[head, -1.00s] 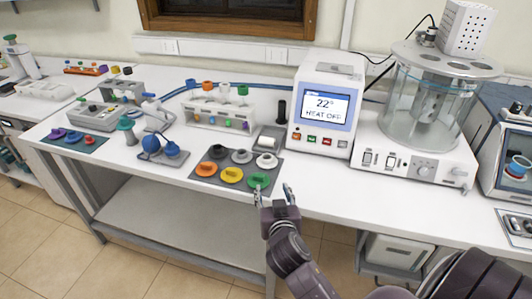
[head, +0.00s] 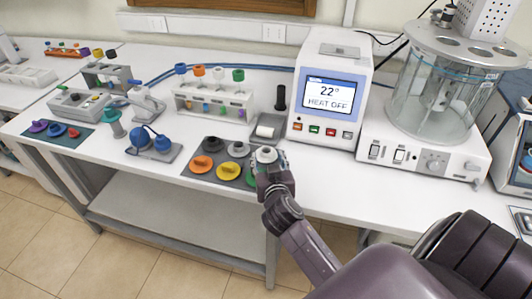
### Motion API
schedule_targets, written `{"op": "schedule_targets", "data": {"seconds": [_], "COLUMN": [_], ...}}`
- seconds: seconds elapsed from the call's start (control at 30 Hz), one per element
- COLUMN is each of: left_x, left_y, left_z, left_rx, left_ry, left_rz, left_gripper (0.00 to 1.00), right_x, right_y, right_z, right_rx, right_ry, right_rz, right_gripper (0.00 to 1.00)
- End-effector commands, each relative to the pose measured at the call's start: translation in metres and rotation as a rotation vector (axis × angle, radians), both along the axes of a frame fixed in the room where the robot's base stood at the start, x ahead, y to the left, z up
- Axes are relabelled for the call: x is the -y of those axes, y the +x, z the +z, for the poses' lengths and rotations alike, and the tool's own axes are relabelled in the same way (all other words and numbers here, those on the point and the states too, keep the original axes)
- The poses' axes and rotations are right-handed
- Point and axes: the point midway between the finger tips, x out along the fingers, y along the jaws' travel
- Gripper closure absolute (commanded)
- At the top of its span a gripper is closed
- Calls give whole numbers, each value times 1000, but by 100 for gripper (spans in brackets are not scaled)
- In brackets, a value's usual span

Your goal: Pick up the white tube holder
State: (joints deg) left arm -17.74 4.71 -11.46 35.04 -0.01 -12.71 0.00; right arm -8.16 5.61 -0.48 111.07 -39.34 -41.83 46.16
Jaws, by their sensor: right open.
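The white tube holder (head: 266,154) is a small round piece at the back right of a dark mat (head: 188,178). My right gripper (head: 268,164) is open at the white tube holder, its fingers on either side of the piece's near part. I cannot tell whether the fingers touch it. The gripper partly hides the green holder (head: 251,174) in front. My left gripper is not in view.
Black (head: 212,144), grey (head: 237,149), orange (head: 202,164) and yellow (head: 229,171) holders share the mat. A white rack with capped tubes (head: 213,100) stands behind. A heater unit (head: 331,70) stands behind right.

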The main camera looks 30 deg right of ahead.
Motion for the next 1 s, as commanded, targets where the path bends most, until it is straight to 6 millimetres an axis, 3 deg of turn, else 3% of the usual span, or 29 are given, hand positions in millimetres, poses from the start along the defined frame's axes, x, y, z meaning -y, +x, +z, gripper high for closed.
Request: {"op": "schedule_targets", "data": {"seconds": [0.37, 0.7, 1.0], "left_x": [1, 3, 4], "left_y": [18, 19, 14], "left_z": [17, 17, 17], "left_rx": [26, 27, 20], "left_ry": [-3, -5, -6], "left_rz": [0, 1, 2], "left_gripper": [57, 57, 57], "right_x": [19, 21, 21], "right_y": [34, 38, 38], "right_z": [-14, -17, -17], "right_rx": [-1, 0, -1], "right_ry": [-2, 0, 1], "right_rz": [1, 1, 1], "right_gripper": [52, 52, 84]}}
